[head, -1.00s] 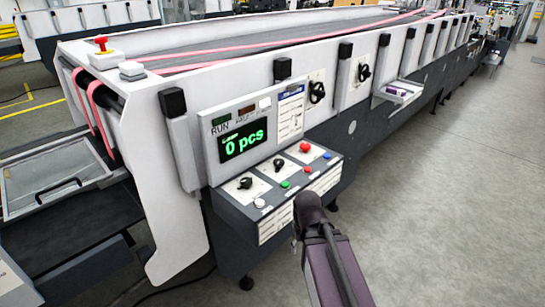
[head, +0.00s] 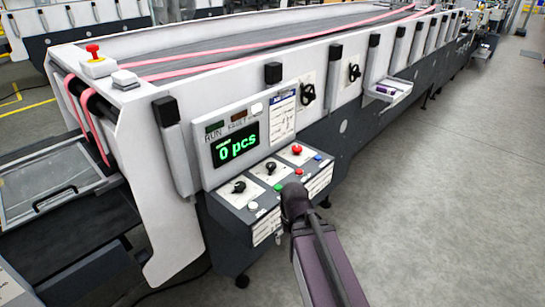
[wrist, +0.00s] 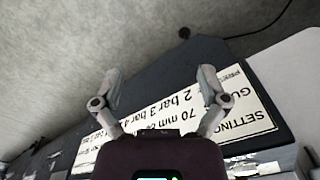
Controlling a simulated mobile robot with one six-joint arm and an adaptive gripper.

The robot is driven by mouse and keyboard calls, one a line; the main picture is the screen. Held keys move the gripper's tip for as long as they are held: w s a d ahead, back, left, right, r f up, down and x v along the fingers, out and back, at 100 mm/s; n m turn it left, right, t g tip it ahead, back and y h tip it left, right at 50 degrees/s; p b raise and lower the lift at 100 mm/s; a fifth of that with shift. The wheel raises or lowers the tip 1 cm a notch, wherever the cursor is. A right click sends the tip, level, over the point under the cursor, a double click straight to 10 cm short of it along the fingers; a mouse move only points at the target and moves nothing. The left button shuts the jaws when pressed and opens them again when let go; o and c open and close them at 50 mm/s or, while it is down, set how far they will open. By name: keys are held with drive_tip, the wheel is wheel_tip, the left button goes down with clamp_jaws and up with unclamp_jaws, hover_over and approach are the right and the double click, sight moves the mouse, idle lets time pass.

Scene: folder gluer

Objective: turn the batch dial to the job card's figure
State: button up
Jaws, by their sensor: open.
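The control panel (head: 232,206) juts from the machine's side. Two black dials, a left one (head: 239,187) and a right one (head: 270,168), sit on its white plates; I cannot read which is the batch dial. The display (head: 236,145) above reads 0 pcs. The job card (head: 282,113), with a blue header, is right of the display; its figures are too small to read. My gripper (wrist: 159,80) is open and empty in the wrist view, its fingers apart over a printed settings label (wrist: 180,115). In the head view my arm's end covers the panel's lower right part.
The panel also carries a red button (head: 297,149), a green button (head: 278,187), a blue button (head: 318,157) and a white button (head: 253,206). A small tray (head: 388,90) sticks out farther right. The grey floor (head: 435,190) at right is clear.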

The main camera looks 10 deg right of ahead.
wheel_tip(320, 180, up, 15)
drive_tip(key=w+p, duration=0.2)
drive_tip(key=p, duration=1.1)
wheel_tip(320, 180, up, 7)
drive_tip(key=n+p, duration=0.7)
drive_tip(key=n, duration=1.4)
hover_over(271, 164)
drive_tip(key=shift+f, duration=0.1)
drive_tip(key=shift+f, duration=0.15)
wheel_tip(271, 164, down, 14)
drive_tip(key=b, duration=1.3)
drive_tip(key=shift+r, duration=0.25)
drive_tip(key=c, duration=1.1)
